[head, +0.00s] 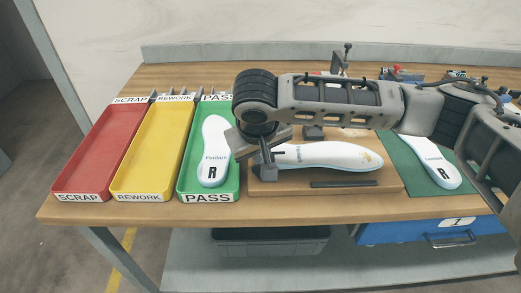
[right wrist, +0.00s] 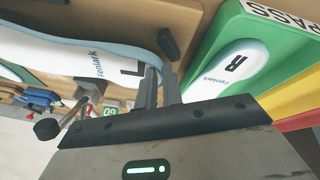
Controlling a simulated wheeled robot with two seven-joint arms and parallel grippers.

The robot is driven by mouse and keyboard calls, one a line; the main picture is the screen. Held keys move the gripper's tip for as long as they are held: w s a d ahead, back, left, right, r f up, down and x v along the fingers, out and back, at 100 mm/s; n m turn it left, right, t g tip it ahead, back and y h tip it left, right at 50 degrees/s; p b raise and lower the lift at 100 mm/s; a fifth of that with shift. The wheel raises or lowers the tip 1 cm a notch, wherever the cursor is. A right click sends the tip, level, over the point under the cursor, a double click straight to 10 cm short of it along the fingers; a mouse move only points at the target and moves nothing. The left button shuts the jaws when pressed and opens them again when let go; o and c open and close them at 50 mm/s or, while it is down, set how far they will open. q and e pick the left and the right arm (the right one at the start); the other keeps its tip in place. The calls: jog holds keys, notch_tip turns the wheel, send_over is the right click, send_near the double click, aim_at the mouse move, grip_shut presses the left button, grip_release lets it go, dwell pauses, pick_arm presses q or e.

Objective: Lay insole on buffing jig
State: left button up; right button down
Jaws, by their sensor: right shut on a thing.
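A white insole (head: 335,155) with a light blue edge lies level over a wooden jig board (head: 285,189) in the middle of the table. In the right wrist view the insole (right wrist: 85,55) shows an "L" mark and blue lettering near its heel. My right gripper (head: 268,172) is at the insole's left, heel end. Its fingers (right wrist: 160,85) are shut on the insole's edge. I cannot tell whether the insole touches the board or hangs just above it. My arm hides the back part of the board. My left gripper is not in view.
Red (head: 97,150), yellow (head: 153,150) and green (head: 232,185) trays stand at left; the green PASS tray holds an "R" insole (head: 213,150). Another "R" insole (head: 432,160) lies on a green mat (head: 400,155) at right. A dark bar (head: 345,184) lies on the board's front.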

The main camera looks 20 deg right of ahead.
jog(key=shift+s+f, duration=0.1)
jog(key=shift+f, duration=0.35)
jog(key=c, duration=1.5)
grip_release()
jog(key=shift+c, duration=0.2)
jog(key=shift+s+a+f, duration=0.1)
jog(key=v, duration=1.3)
jog(key=shift+w+r, duration=0.3)
jog(key=shift+s+f, duration=0.1)
